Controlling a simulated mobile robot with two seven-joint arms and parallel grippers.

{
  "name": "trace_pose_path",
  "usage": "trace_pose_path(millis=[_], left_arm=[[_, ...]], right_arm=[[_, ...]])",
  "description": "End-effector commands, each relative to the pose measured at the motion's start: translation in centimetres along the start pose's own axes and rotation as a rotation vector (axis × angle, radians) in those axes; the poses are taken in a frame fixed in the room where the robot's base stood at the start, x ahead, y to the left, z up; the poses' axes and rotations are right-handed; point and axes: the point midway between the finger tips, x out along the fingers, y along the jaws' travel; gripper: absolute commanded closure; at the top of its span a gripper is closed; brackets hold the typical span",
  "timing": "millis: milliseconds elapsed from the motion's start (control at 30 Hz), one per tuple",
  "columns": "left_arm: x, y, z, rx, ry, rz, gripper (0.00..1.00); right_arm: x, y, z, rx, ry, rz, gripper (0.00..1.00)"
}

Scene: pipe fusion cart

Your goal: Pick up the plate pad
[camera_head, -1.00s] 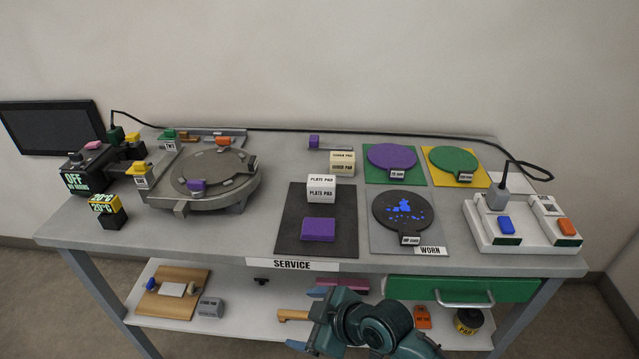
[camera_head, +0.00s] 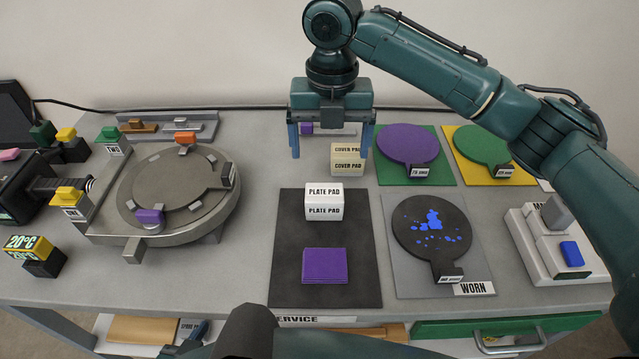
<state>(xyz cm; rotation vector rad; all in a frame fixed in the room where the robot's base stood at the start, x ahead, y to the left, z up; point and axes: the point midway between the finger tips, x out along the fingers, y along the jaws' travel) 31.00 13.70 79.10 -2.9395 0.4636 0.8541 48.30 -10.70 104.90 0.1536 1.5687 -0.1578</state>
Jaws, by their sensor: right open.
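The plate pad (camera_head: 324,202) is a white block with "PLATE PAD" written on its top and front. It stands on the back part of a dark mat (camera_head: 280,265), behind a flat purple square (camera_head: 325,266). My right gripper (camera_head: 331,152) is open and empty, its blue fingers pointing down. In the picture it is above the plate pad, near the cream cover pad (camera_head: 347,158), and apart from the plate pad. My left gripper (camera_head: 195,336) shows only in part at the bottom edge, mostly hidden by my dark arm link. Its jaws cannot be made out.
The round grey plate fixture (camera_head: 170,175) stands left of the mat. The worn black disc (camera_head: 425,228) with blue spots lies to the right. Purple (camera_head: 404,145) and green (camera_head: 482,146) discs lie at the back right. A white switch box (camera_head: 555,250) stands at the right.

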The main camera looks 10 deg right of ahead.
Motion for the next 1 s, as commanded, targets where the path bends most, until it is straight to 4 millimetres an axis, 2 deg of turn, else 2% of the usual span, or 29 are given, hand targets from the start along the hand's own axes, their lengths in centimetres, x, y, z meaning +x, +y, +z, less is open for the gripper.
trace_pose_path(millis=[300, 567, 833, 1000], left_arm=[[-0.3, 0.2, 0.8, -0.003, -0.021, 0.004, 0.64], [-0.2, 0.2, 0.5, -0.002, -0.017, 0.003, 0.64], [-0.3, -0.1, 0.2, -0.001, -0.019, -0.003, 0.64], [-0.3, -0.1, 0.3, -0.001, -0.021, -0.005, 0.64]], right_arm=[[5.9, 0.1, -0.1, 0.001, 0.003, 0.0, 0.11], [7.8, 0.2, -0.1, 0.002, 0.002, 0.0, 0.11], [11.7, 0.9, -0.4, 0.002, 0.002, 0.0, 0.11], [12.4, 0.9, -0.4, 0.001, -0.001, 0.002, 0.11]])
